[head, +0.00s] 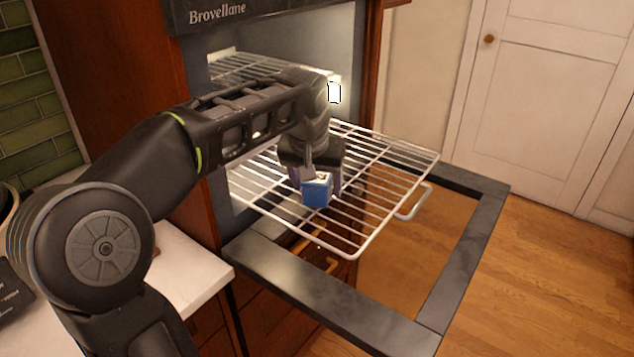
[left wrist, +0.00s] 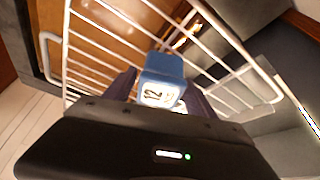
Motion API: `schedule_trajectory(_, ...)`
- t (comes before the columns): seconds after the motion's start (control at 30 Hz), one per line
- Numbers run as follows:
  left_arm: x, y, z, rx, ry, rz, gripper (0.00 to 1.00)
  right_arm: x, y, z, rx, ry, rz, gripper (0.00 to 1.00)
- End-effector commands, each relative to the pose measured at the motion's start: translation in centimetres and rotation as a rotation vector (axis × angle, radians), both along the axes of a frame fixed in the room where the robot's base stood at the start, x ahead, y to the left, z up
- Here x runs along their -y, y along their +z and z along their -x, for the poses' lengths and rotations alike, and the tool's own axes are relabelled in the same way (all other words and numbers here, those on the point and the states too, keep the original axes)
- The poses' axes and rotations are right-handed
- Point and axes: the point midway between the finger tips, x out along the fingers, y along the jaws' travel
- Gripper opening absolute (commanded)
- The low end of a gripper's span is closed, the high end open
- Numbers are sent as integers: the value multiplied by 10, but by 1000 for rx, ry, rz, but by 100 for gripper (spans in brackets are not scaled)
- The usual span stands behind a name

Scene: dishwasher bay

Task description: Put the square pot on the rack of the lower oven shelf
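A small blue box-shaped thing (head: 317,192), perhaps the square pot, has a pale face with dark marks like "12" in the left wrist view (left wrist: 161,80). My left gripper (head: 318,182) points down with a finger close against each side of it and looks shut on it. The fingers also show in the left wrist view (left wrist: 160,92). The blue thing is over the pulled-out wire rack (head: 388,163); whether its underside touches the wires I cannot tell. My right gripper is in no view.
The oven door (head: 340,312) is folded down below the rack. Another wire rack (head: 240,66) sits inside the oven, higher up. A white counter (head: 190,268) is at the left. The rack is bare around the blue thing, and wooden floor (head: 545,270) is clear at the right.

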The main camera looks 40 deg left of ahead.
Motion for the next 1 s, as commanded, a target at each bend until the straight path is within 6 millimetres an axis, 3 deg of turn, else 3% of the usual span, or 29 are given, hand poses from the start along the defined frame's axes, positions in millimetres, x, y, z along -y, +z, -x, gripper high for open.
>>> schedule_trajectory(0.47, 0, 7, 1, 1, 0, 0, 72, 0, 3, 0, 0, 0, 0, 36)
schedule_trajectory(0.67, 5, 33, 10, 4, -1, 0, 72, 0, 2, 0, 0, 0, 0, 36)
schedule_trajectory(1.0, 15, 97, 35, 3, -1, 0, 72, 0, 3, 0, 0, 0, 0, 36)
